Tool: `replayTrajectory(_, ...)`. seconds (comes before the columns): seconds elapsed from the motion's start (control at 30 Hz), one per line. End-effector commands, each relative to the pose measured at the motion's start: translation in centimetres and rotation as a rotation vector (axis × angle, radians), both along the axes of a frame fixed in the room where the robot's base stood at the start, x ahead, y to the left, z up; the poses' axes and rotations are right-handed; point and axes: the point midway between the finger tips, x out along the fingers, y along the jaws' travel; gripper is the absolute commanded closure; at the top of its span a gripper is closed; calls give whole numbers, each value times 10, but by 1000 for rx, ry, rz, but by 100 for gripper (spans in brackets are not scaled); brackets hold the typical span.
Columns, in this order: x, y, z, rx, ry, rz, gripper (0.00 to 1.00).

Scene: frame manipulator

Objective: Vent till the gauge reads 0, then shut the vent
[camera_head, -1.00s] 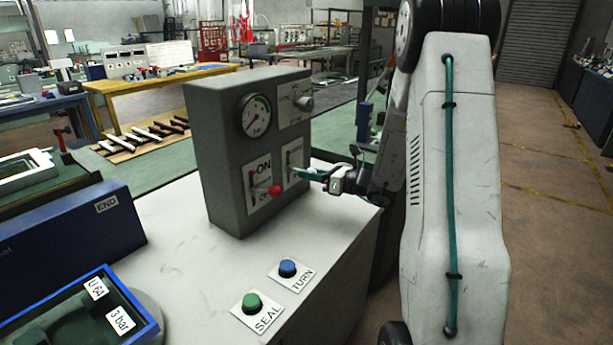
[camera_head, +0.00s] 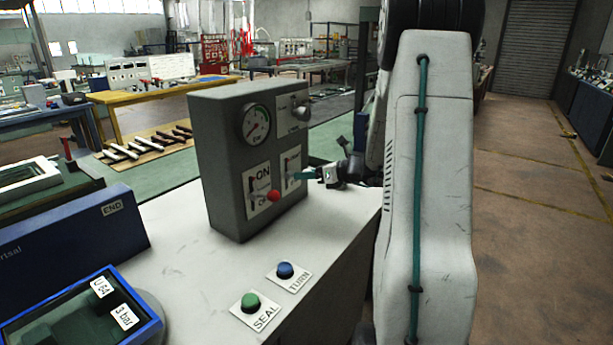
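The round white gauge (camera_head: 255,122) is at the upper left of the grey control box (camera_head: 222,165). Its needle is too small to read surely. A knob (camera_head: 301,113) is on the plate right of the gauge. Below the gauge is an ON lever with a red ball (camera_head: 273,196).
A green SEAL button (camera_head: 251,302) and a blue TURN button (camera_head: 285,270) are on the white bench top (camera_head: 190,255). A blue-rimmed tray (camera_head: 148,331) labelled "U 64" and "3 bar" is at lower left, near a blue END box (camera_head: 75,240).

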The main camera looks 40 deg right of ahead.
Motion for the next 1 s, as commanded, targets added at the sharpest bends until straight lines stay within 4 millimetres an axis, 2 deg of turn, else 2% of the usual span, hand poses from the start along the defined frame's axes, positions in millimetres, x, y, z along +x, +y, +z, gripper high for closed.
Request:
replayTrajectory(0.37,-4,-2,1,0,0,-1,52)
replayTrajectory(0.7,-53,-22,17,-1,-2,-3,52)
replayTrajectory(0.83,-65,-26,20,0,-1,-2,52)
replayTrajectory(1.0,-70,-27,21,0,0,1,52)
